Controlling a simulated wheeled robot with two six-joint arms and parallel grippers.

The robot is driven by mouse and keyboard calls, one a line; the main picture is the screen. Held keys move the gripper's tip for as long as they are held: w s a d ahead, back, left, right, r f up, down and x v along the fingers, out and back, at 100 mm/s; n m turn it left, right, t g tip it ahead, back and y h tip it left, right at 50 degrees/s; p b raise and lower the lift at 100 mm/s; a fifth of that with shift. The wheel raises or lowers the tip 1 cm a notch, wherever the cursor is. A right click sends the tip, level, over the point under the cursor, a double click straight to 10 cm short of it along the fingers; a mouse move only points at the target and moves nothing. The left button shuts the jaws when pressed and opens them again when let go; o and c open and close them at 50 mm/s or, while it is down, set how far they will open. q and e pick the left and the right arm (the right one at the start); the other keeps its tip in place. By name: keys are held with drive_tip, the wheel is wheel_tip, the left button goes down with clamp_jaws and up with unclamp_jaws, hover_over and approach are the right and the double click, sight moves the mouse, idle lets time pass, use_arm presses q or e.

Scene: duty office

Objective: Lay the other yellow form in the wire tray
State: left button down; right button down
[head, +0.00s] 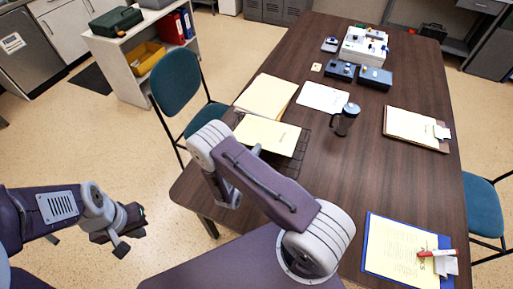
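A yellow form (268,134) lies over the black wire tray (301,150), of which only the right and lower wires show. Another yellow form (395,248) lies on a blue clipboard (371,228) at the table's near right, with a red-and-white marker and a pale slip on its right side. My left gripper (131,241) is off the table at the lower left, with its fingers apart and nothing seen between them. My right arm crosses in front of the tray. Its gripper is mostly hidden behind the arm, so its fingers cannot be made out.
A cream folder (266,97), a white sheet (323,97), a dark mug (345,120) and a brown clipboard (411,125) lie on the table (400,180). Dark boxes and a white device stand at the far end. Teal chairs (176,82) flank the table. The middle right is clear.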

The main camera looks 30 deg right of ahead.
drive_tip(key=shift+g, duration=0.3)
drive_tip(key=shift+f+b, duration=2)
drive_tip(key=shift+f, duration=0.75)
drive_tip(key=c, duration=1.5)
unclamp_jaws()
drive_tip(key=shift+c, duration=0.2)
